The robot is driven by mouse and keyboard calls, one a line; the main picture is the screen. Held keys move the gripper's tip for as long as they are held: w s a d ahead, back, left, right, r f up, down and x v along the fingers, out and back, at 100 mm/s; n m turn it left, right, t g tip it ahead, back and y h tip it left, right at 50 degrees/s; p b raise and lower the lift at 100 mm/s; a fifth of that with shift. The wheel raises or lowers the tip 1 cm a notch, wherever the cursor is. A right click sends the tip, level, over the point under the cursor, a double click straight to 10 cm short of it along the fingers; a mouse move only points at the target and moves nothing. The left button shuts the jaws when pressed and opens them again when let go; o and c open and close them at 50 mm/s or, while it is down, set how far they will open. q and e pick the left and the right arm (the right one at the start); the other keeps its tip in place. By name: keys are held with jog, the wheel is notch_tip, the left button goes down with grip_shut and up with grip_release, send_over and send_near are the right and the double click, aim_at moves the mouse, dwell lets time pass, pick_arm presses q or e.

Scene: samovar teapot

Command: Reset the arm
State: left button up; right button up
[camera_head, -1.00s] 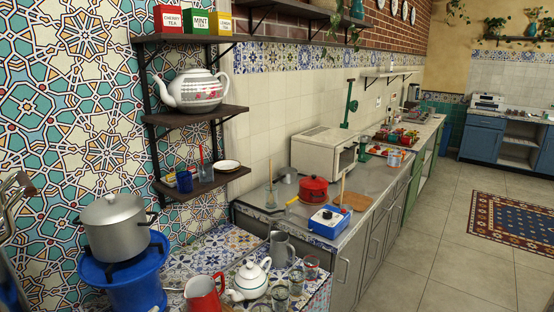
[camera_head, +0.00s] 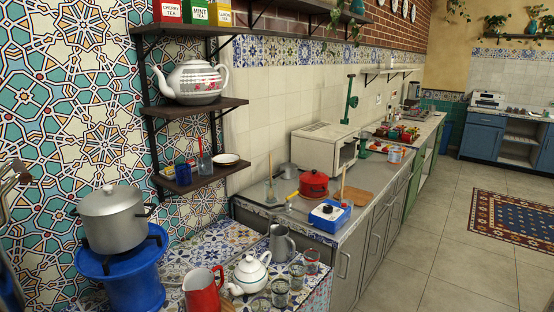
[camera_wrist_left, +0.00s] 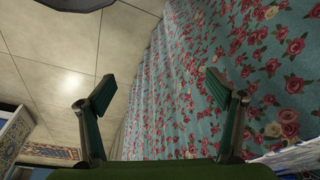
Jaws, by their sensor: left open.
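In the left wrist view my left gripper (camera_wrist_left: 160,86) is open and empty, with its two dark green fingers spread wide. Behind the fingers are a pale tiled floor and a turquoise surface with a pink rose pattern. A grey metal piece at the left edge of the head view may be part of my left arm; I cannot tell. My right gripper is in neither view. A white teapot (camera_head: 252,273) and a red jug (camera_head: 203,293) stand on the tiled counter (camera_head: 215,240). A larger white teapot (camera_head: 190,82) sits on the wall shelf.
A grey pot (camera_head: 113,220) sits on a blue burner (camera_head: 135,285) at the left. A grey jug (camera_head: 281,245) and several glasses are near the teapot. Beyond are a red pot (camera_head: 314,185) and a white oven (camera_head: 325,150).

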pick_arm(q)
jog(key=s+a+f+g+b, duration=0.15)
jog(key=s+f, duration=0.25)
jog(key=f, duration=0.7)
jog(key=s+d+f+t+b, duration=0.15)
jog(key=s+f, duration=0.25)
jog(key=f, duration=0.7)
jog(key=s+a+f+g+b, duration=0.1)
jog(key=s+a+f+b, duration=0.2)
jog(key=s+f, duration=0.9)
jog(key=shift+a+g, duration=0.2)
jog(key=shift+g, duration=0.2)
jog(key=shift+s+f, duration=0.1)
